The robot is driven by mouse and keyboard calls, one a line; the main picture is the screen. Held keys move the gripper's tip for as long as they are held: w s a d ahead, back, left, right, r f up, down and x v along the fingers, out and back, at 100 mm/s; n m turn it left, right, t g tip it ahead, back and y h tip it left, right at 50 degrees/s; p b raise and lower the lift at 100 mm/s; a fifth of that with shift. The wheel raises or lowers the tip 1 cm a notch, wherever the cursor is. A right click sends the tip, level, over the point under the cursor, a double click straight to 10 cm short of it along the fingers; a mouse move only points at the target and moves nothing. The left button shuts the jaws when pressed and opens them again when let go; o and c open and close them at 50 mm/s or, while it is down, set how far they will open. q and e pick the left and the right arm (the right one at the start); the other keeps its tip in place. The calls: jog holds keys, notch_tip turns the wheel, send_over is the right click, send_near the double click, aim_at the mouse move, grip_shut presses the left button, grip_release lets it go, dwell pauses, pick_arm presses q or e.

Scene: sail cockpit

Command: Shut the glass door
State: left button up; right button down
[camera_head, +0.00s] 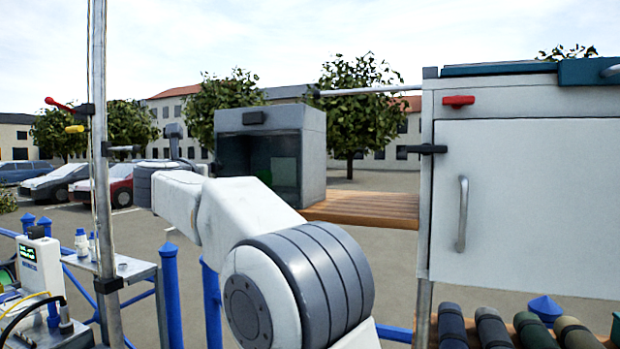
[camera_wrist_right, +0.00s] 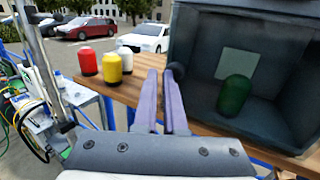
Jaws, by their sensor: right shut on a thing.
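The glass door belongs to the grey cabinet (camera_head: 312,160), which also shows at the right of the right wrist view (camera_wrist_right: 212,20). The clear pane is hard to make out against the dark interior, so I cannot tell its exact angle. A green can (camera_wrist_right: 235,97) stands inside the cabinet. My right gripper (camera_wrist_right: 166,74) is left of the cabinet opening, its purple fingers close together. A dark rounded handle (camera_wrist_right: 179,71) is at the fingertips, and the fingers are shut on it. In the head view my right arm hides these fingers. My left gripper is out of view.
The cabinet stands on a wooden bench (camera_head: 365,208). Red (camera_wrist_right: 89,63), yellow (camera_wrist_right: 112,69) and white (camera_wrist_right: 125,57) cans stand left of the fingers. A metal pole (camera_head: 100,170) rises at the left. A large white cabinet (camera_head: 525,200) fills the right.

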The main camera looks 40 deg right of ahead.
jog(key=shift+d+r, duration=0.15)
jog(key=shift+r, duration=0.15)
